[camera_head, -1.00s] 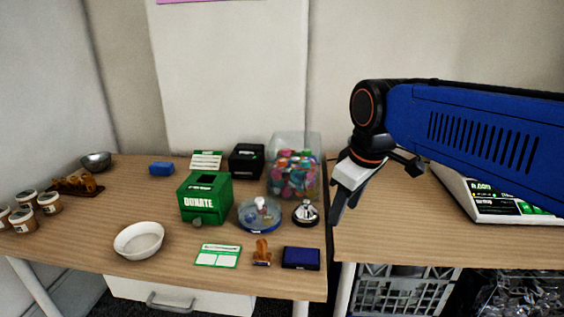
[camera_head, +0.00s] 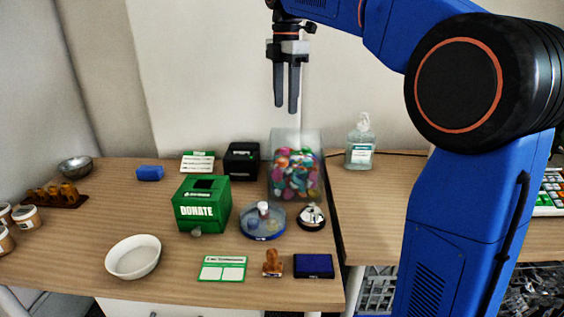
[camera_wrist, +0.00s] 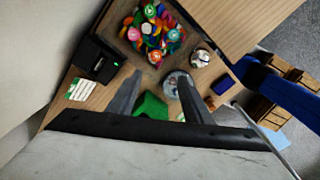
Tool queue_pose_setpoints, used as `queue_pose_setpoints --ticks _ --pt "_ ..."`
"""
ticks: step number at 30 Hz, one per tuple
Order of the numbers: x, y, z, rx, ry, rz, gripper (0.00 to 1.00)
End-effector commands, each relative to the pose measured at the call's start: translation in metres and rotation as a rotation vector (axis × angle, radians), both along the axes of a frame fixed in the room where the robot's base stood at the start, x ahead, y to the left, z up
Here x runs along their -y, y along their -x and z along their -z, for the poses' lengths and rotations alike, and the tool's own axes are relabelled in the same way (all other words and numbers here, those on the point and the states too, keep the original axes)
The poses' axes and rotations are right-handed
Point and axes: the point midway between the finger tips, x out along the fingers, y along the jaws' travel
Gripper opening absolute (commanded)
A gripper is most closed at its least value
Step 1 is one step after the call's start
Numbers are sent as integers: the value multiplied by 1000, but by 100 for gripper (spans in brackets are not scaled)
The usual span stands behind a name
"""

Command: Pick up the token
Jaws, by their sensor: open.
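A clear jar (camera_head: 297,140) full of many-coloured round pieces (camera_head: 295,175) stands at the back right of the left table. The pieces also show in the wrist view (camera_wrist: 152,33). A small greyish round thing (camera_head: 196,233) sits at the front foot of the green DONATE box (camera_head: 202,210); I cannot tell for sure which is the token. My gripper (camera_head: 286,109) is open and empty, pointing down, high above the table and near the jar in the picture. In the wrist view its fingers (camera_wrist: 160,78) are apart, with the green box partly hidden behind them.
Around the box are a blue round dish (camera_head: 262,234), a bell (camera_head: 311,217), a wooden stamp (camera_head: 273,263), an ink pad (camera_head: 314,265), a green card (camera_head: 222,268) and a white bowl (camera_head: 133,257). A black box (camera_head: 242,160) and sanitizer bottle (camera_head: 360,145) stand behind.

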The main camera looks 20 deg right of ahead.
Motion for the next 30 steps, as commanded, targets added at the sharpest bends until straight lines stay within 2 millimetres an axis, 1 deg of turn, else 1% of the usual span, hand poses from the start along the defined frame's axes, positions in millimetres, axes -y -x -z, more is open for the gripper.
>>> queue_pose_setpoints --ticks 1,4,7,22,27,30 --pt "-2 -5 -2 -4 0 -21 46" --pt "-3 -8 -1 -11 1 -48 46" --pt "-3 -8 8 -13 2 -54 46" --pt "-3 -7 95 -13 2 -51 46" --pt "-3 -8 114 -11 1 -51 46" --pt "-3 -8 119 -11 1 -50 46"
